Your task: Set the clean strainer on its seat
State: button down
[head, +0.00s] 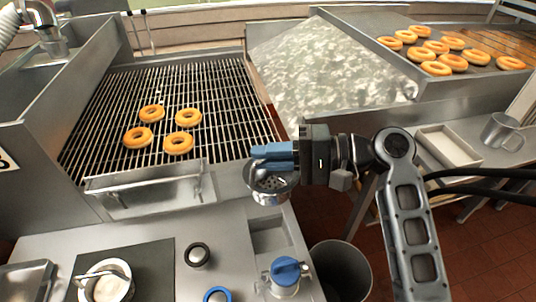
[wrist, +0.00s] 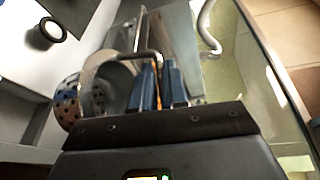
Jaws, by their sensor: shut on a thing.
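My gripper (head: 268,152) has blue fingers and is shut on the clean strainer (head: 272,187), a shiny metal cup with holes. The strainer hangs just below the fingers, above the counter edge in front of the wire grate. In the wrist view the perforated strainer (wrist: 72,103) is at left, its handle running between the blue fingers (wrist: 160,88). I cannot tell for sure which fitting is its seat. A black-rimmed ring (head: 197,255) and a blue ring (head: 217,295) are on the counter, apart from the strainer. A blue-topped metal fitting (head: 286,271) stands below it.
Several doughnuts (head: 178,143) lie on the wire grate (head: 210,90). A metal tray (head: 150,194) hangs at its front. A white-filled pot with a handle (head: 107,282) sits on a dark mat. A bin (head: 341,272) stands beside the counter. A metal mug (head: 502,132) is at right.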

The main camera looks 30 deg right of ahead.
notch_tip(320, 180, down, 22)
jog(key=b, duration=1.3)
dwell(0.4)
jog(key=shift+w+a+f, duration=0.1)
jog(key=shift+f, duration=0.3)
dwell(0.7)
jog(key=c, duration=1.1)
grip_release()
